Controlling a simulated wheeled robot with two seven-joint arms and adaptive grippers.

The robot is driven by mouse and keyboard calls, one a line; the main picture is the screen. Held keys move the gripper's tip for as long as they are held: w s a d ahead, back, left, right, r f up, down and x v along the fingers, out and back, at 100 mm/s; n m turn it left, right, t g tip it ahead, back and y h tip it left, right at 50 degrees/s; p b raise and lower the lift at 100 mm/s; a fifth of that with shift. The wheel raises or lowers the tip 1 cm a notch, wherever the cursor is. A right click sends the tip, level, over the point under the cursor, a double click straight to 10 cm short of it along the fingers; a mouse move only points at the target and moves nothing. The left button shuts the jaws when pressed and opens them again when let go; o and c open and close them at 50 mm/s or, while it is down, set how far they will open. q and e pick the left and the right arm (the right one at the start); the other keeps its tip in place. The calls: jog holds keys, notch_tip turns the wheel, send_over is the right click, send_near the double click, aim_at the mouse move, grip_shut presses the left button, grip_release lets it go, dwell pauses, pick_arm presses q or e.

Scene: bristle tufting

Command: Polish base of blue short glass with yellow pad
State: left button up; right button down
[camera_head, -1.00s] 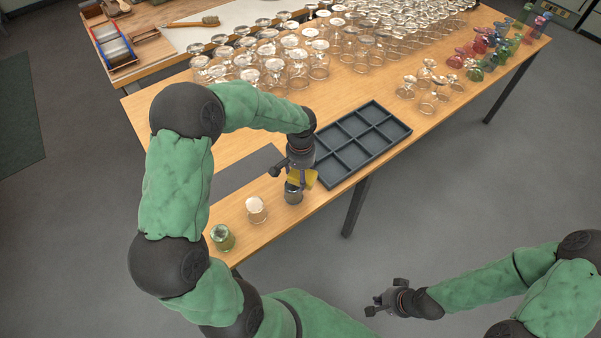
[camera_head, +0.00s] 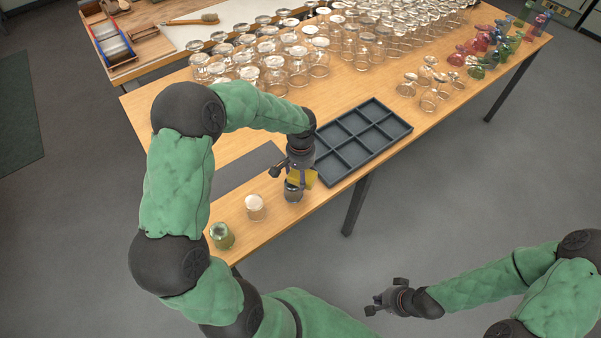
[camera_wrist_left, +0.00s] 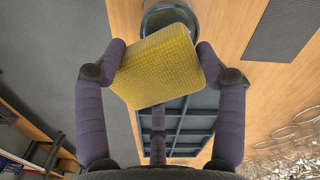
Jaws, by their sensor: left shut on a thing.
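In the head view the pad (camera_head: 303,179) sits under my left gripper (camera_head: 295,172), just above a short bluish-grey glass (camera_head: 292,195). The glass also shows as a dark round shape (camera_wrist_left: 168,17) behind the pad's far edge in the left wrist view. The pad hides part of it, and I cannot tell whether they touch. My right gripper (camera_head: 384,300) is empty, with fingers spread, off the table's front side.
A clear glass (camera_head: 255,208) and a green glass (camera_head: 222,236) stand left of the bluish one near the front edge. A dark compartment tray (camera_head: 362,142) is at right, a grey mat (camera_head: 240,170) at left. Many upturned glasses (camera_head: 300,65) crowd the back.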

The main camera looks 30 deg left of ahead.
pick_arm(q)
jog(key=shift+f, duration=0.25)
jog(key=shift+a, duration=0.1)
jog(key=shift+s+a+r, duration=0.15)
jog(key=shift+s+a, duration=0.75)
jog(key=shift+a, duration=0.15)
jog(key=shift+s+a+f, duration=0.2)
jog(key=shift+s+a, duration=0.8)
jog(key=shift+a, duration=0.15)
jog(key=shift+d, duration=0.1)
